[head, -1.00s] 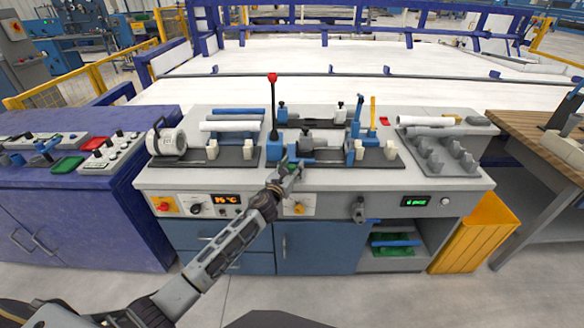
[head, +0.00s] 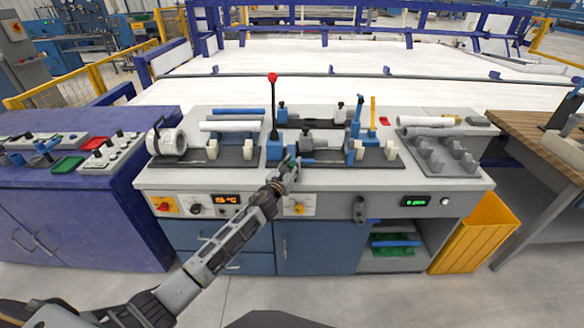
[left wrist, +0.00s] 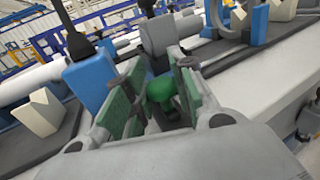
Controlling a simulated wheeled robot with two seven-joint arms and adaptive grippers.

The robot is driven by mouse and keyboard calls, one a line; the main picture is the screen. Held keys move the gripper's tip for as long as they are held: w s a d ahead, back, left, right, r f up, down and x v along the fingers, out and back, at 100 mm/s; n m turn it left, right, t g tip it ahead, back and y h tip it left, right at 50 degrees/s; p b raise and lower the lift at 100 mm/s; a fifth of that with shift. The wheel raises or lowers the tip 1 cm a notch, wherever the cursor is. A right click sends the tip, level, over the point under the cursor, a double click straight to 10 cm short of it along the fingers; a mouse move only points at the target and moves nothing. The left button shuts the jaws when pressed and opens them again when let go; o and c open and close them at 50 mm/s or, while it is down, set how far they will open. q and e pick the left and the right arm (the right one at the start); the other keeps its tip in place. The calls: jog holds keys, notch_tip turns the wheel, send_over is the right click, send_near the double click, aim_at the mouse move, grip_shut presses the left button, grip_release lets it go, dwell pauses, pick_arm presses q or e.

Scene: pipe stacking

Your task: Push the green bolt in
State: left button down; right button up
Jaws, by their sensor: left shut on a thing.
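The green bolt (left wrist: 162,90) shows in the left wrist view as a rounded green head between the two green finger pads of my left gripper (left wrist: 155,76). My left gripper is shut on it. The bolt's shank is hidden. In the head view my left gripper (head: 291,161) is at the front middle of the bench, just before the blue and grey pipe fixture (head: 275,150). The bolt cannot be made out in the head view. My right gripper is not in view.
A red-knobbed lever (head: 273,78) stands upright behind the gripper. Pale V-blocks (head: 212,149) stand to its left, and a grey pipe (head: 320,137) lies in the fixture to its right. A grey rack (head: 446,158) is farther right. The bench's front edge is close below.

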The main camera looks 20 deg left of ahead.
pick_arm(q)
jog(key=shift+w+a, duration=0.2)
jog(key=shift+w, duration=0.45)
jog(key=shift+a+r, duration=0.15)
jog(key=shift+r, duration=0.05)
jog(key=c, duration=1.6)
grip_release()
jog(key=shift+w, duration=0.1)
jog(key=shift+c, duration=0.2)
jog(key=o, duration=0.4)
jog(key=shift+w+f, duration=0.15)
jog(key=shift+f, duration=0.05)
jog(key=s+a, duration=0.1)
jog(key=s, duration=1.1)
jog(key=shift+s+a, duration=0.1)
